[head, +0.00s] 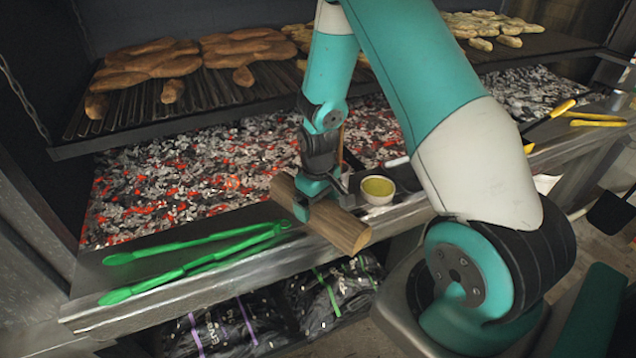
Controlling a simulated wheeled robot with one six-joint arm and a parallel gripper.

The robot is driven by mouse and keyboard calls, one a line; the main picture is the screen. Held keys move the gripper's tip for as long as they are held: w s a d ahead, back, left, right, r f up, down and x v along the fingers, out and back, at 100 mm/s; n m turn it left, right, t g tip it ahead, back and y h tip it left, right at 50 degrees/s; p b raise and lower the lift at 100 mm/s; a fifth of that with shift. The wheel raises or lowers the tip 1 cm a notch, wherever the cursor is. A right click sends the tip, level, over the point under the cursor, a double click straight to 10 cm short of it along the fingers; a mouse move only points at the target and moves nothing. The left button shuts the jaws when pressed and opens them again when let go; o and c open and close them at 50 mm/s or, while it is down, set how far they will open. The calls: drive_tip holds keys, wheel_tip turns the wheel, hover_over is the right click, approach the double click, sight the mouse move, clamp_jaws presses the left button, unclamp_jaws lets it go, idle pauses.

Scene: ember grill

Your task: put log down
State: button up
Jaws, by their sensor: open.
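A brown split log (341,229) lies slantwise on the metal front ledge (230,259) of the grill, its near right end at the ledge's edge. My gripper (318,205) is over the log's middle and open, with a finger showing on its near side. The far finger is partly hidden, and I cannot tell whether the fingers touch the log.
Green tongs (190,262) lie on the ledge to the left. A small bowl of yellow-green sauce (378,188) stands close to the log's right. Glowing coals (190,180) lie behind, under a grate (215,95) with food. Charcoal bags (225,330) sit below.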

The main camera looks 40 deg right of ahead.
wheel_tip(320, 180, up, 9)
drive_tip(key=shift+r+b, duration=0.1)
drive_tip(key=shift+b, duration=0.4)
drive_tip(key=s+a+r+n+y, duration=0.1)
drive_tip(key=s+a+r+n, duration=0.15)
drive_tip(key=a+r, duration=0.55)
drive_tip(key=s+a+r+n+y, duration=0.2)
drive_tip(key=s+a+r, duration=0.2)
drive_tip(key=s+a, duration=0.35)
drive_tip(key=s+a+r+n+y, duration=0.1)
drive_tip(key=s+a+r, duration=0.3)
drive_tip(key=s+a, duration=0.3)
drive_tip(key=m+h+b, duration=0.4)
drive_tip(key=m+b, duration=0.1)
drive_tip(key=b, duration=0.1)
hover_over(317, 210)
drive_tip(key=w+d, duration=0.2)
drive_tip(key=w, duration=0.1)
wheel_tip(317, 210, down, 11)
drive_tip(key=shift+m, duration=0.25)
wheel_tip(317, 210, down, 11)
drive_tip(key=shift+s+d+p, duration=0.1)
drive_tip(key=shift+d+p, duration=0.05)
drive_tip(key=shift+p, duration=0.4)
drive_tip(key=shift+s+f+p, duration=0.2)
drive_tip(key=shift+f+p, duration=0.2)
drive_tip(key=shift+f, duration=2.55)
drive_tip(key=shift+f, duration=0.2)
